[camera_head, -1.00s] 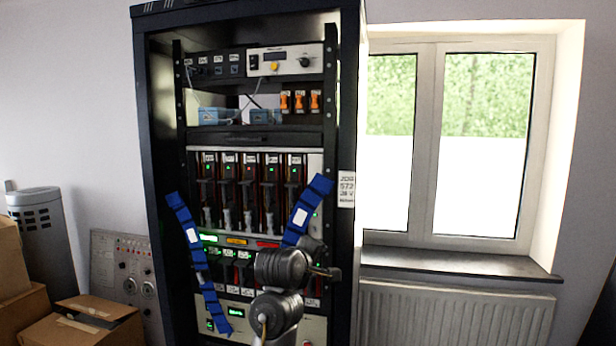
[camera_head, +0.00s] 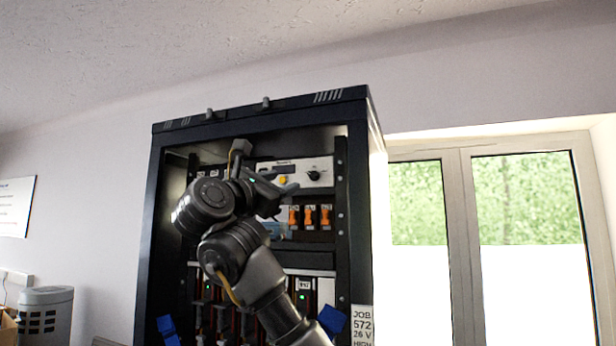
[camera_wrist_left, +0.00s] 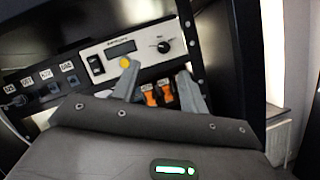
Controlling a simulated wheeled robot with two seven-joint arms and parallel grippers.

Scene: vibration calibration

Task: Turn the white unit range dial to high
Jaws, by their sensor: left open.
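The white unit (camera_head: 265,167) sits at the top right of the rack, and shows in the left wrist view (camera_wrist_left: 95,52) with a dark display. Its black range dial (camera_head: 314,175) is at the right end of its panel, also in the left wrist view (camera_wrist_left: 164,46). I cannot read the dial's setting. A yellow button (camera_wrist_left: 125,62) is left of the dial. My left gripper (camera_head: 287,190) is open and empty in front of the unit, just below the dial. In the left wrist view its fingertips (camera_wrist_left: 157,72) are apart, below the dial, the left one near the yellow button.
Orange switches (camera_head: 310,216) are directly below the white unit. A dark panel with several switches (camera_wrist_left: 45,82) stands to its left. The black rack frame (camera_head: 358,220) borders the right side, with a window (camera_head: 480,210) beyond.

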